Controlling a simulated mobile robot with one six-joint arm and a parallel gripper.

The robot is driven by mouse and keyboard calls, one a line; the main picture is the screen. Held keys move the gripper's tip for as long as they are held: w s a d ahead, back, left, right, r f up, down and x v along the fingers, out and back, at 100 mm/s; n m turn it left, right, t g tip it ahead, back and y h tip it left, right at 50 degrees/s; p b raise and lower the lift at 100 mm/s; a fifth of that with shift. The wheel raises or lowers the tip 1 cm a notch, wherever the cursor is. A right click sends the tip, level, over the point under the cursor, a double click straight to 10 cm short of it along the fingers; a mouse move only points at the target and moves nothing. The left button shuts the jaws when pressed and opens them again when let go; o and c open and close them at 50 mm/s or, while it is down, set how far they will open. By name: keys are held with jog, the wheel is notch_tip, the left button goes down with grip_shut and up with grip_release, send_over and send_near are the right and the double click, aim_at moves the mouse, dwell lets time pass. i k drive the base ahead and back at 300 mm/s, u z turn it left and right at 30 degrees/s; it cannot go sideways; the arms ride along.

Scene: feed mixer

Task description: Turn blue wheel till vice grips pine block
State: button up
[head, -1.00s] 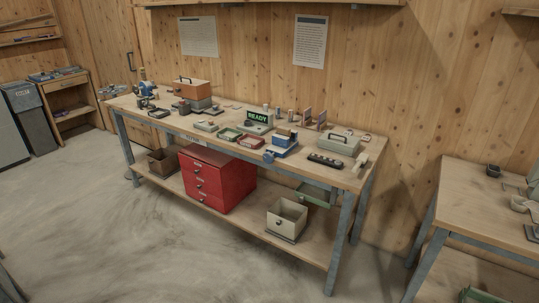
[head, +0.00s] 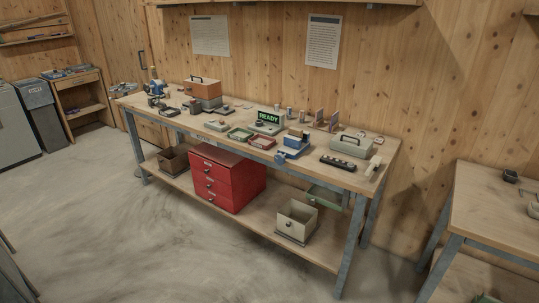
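A small blue vice (head: 291,153) stands near the front edge of the long workbench (head: 345,177), right of its middle. A blue round part at its front, which looks like the wheel (head: 281,157), sits at the bench edge. A light wooden piece, which looks like the pine block (head: 296,133), shows at the top of the vice. At this distance I cannot tell whether the jaws touch it. My gripper is not in view.
A green READY display (head: 268,118) stands behind the vice; green and red trays (head: 262,142) lie left of it. A black strip (head: 340,163) and grey-green case (head: 349,144) are to its right. A red drawer cabinet (head: 228,180) sits below. The floor in front (head: 150,240) is clear.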

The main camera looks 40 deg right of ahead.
aim_at(278, 158)
jog(key=i, duration=0.95)
